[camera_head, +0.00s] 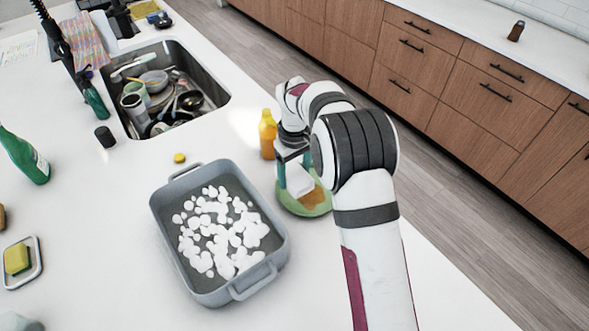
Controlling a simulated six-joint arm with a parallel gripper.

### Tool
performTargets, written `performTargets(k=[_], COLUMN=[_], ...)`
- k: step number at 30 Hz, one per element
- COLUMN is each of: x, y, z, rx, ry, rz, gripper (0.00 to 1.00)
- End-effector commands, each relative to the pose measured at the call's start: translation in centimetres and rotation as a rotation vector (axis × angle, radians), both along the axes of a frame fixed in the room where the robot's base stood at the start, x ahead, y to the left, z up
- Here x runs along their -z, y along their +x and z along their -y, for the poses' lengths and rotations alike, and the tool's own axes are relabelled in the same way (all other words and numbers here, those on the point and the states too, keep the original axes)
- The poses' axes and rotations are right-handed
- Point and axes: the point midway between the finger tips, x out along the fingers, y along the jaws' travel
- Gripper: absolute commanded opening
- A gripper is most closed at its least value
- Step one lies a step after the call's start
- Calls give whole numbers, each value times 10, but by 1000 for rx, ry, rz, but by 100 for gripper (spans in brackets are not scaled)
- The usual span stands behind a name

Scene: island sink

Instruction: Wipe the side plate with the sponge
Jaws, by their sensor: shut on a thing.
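The side plate (289,205) is green and lies on the white counter right of the grey basin, with a brown stain (312,198) on its right part. My gripper (294,168) is over the plate, shut on a white block (299,181) that looks like a sponge. The block is at the plate's surface; whether it touches cannot be told. My arm hides the plate's far right side and part of the gripper. Another sponge, yellow and green (17,260), lies in a small dish (34,268) at the far left.
The grey basin (163,226) with white foam stands just left of the plate. An orange bottle (267,136) stands close behind it. The sink (212,82) full of dishes is at the back left. A green bottle (24,157) is at the left. The counter's right edge is near.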

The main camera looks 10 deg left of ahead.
Motion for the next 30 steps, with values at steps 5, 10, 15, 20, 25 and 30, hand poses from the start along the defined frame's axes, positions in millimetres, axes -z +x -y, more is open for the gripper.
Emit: performTargets(k=[5,10,15,20,25,30], x=[16,32,47,67,66,72], y=[0,0,0,0,12,23], z=[0,0,0,0,12,23], rx=[0,0,0,0,1,1], ry=[-1,0,-1,-1,0,-1], rz=[-2,-1,-1,-4,0,-1], gripper=[27,27,27,27,19,19])
